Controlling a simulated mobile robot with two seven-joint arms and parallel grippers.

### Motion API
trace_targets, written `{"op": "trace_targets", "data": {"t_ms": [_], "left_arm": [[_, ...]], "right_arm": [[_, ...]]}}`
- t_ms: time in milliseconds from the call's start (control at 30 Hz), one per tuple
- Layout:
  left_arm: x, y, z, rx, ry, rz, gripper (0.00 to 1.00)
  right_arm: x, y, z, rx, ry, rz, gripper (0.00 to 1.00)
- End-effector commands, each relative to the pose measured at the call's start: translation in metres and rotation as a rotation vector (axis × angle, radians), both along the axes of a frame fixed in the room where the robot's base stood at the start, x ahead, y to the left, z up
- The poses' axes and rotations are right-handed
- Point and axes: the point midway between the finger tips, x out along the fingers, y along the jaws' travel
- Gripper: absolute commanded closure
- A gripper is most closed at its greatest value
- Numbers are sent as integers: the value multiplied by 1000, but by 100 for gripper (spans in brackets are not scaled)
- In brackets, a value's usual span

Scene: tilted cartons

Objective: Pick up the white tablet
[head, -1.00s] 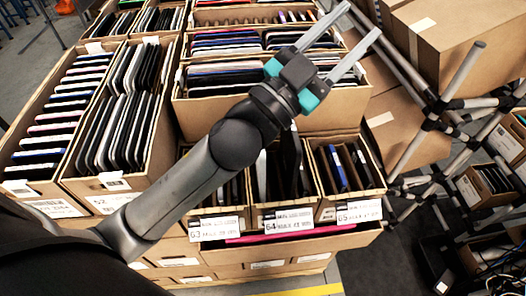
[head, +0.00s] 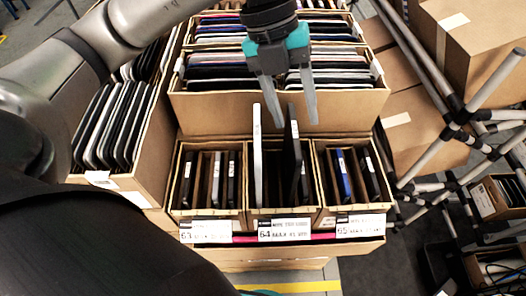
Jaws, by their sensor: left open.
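A white tablet (head: 257,158) stands upright on edge in the middle small carton (head: 281,212), the one labelled 64. It sticks up above the carton's rim. A dark tablet (head: 293,155) stands beside it on the right, with a gap between them. My left gripper (head: 292,120) is open and empty. It points down from the top of the picture, above the carton and near the upper ends of the white and dark tablets. I cannot tell how far above them its fingertips are. My right gripper is not in view.
Cartons labelled 63 (head: 208,212) and 65 (head: 352,208) flank the middle one and hold dark devices. A larger carton (head: 220,112) full of tablets stands behind, close to the gripper. At right are a pipe frame (head: 455,130) and big boxes (head: 480,50).

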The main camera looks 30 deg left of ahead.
Motion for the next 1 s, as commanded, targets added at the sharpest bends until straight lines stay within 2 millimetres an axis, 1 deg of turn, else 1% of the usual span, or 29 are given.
{"op": "trace_targets", "data": {"t_ms": [33, 100, 200, 300, 367, 467, 700, 900, 1000], "left_arm": [[6, 22, 3, 91, -10, 45, 46], [10, 48, 6, 198, -14, 105, 46], [13, 73, 11, 300, -17, 169, 46], [13, 86, 12, 353, -17, 201, 46], [13, 89, 9, 365, -16, 210, 46], [13, 89, -2, 367, -13, 209, 46], [12, 88, -38, 365, -12, 206, 46], [12, 88, -73, 364, -12, 206, 46], [13, 88, -82, 364, -14, 207, 46]], "right_arm": [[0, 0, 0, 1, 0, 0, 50], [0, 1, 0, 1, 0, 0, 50], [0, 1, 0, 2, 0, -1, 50], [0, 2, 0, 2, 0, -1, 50], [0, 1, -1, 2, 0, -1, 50], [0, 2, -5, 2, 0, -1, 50], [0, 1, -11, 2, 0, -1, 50], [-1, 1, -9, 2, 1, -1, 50], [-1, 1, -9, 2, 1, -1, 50]]}}
